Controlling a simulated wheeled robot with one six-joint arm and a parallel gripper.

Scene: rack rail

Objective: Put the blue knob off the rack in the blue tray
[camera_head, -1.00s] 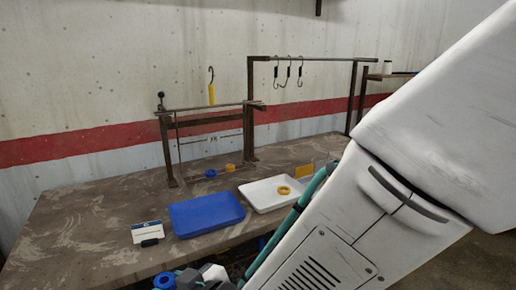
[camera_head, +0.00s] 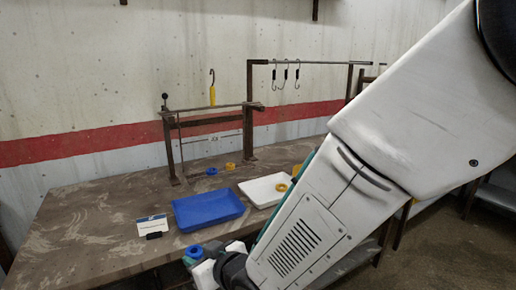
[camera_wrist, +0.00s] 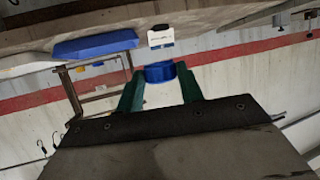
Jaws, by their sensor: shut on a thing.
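My gripper (camera_wrist: 160,88) has green fingers and is shut on a blue knob (camera_wrist: 160,72), a short round piece. In the head view the knob (camera_head: 194,251) shows at the bottom, in front of the table's front edge and nearer the camera than the tray. The blue tray (camera_head: 208,210) lies on the table near that edge and looks empty. It also shows in the wrist view (camera_wrist: 95,45), left of the knob and apart from it. The brown rack (camera_head: 208,108) stands at the back of the table.
A white tray (camera_head: 257,192) with a yellow ring (camera_head: 282,187) is right of the blue tray. A white card (camera_head: 151,224) stands to its left. A small blue ring (camera_head: 212,171) and a yellow ring (camera_head: 230,166) lie by the rack. Hooks (camera_head: 286,75) hang from a taller rail.

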